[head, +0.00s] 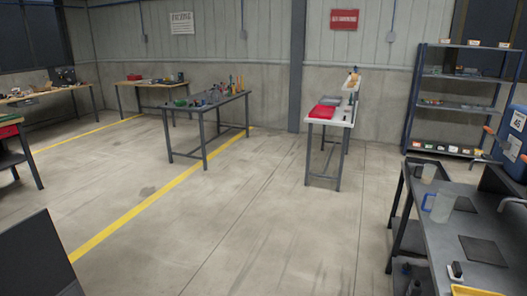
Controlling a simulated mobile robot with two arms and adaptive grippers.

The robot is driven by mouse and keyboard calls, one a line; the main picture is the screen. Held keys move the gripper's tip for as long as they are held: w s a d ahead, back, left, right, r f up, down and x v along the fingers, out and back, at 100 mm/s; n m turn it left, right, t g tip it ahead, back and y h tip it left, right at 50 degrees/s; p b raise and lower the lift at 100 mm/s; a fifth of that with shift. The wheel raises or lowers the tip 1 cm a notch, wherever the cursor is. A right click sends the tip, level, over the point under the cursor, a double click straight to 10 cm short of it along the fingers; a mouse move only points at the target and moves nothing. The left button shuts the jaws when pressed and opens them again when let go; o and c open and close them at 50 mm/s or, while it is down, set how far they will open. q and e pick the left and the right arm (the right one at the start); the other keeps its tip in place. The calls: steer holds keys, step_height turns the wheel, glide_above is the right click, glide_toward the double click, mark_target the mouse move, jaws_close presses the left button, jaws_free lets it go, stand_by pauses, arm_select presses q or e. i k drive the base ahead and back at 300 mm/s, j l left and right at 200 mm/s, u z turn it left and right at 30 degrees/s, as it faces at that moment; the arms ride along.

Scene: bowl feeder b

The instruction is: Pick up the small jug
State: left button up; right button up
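Two pale, see-through jugs stand upright on the dark grey bench at the right in the head view. The nearer jug (442,207) looks bigger and has a blue handle on its left side. The farther jug (429,173) looks smaller and stands closer to the bench's back left end. Part of the size difference may come from distance. Neither of my grippers is in view.
The dark bench (445,256) also holds dark flat pads (483,250) and a yellow tray (472,291). A grey shelf rack (458,108) stands behind it. A white table with a red bin (322,112) stands mid-back. The central floor (250,220) is clear.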

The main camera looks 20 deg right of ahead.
mark_target(429, 170)
steer(key=i+l+z, duration=0.2)
steer(key=i+z, duration=0.15)
steer(key=i, duration=0.3)
steer(key=i+z, duration=0.35)
steer(key=i, duration=0.35)
steer(key=i+j+z, duration=0.2)
steer(key=i+z, duration=0.15)
steer(key=i, duration=0.3)
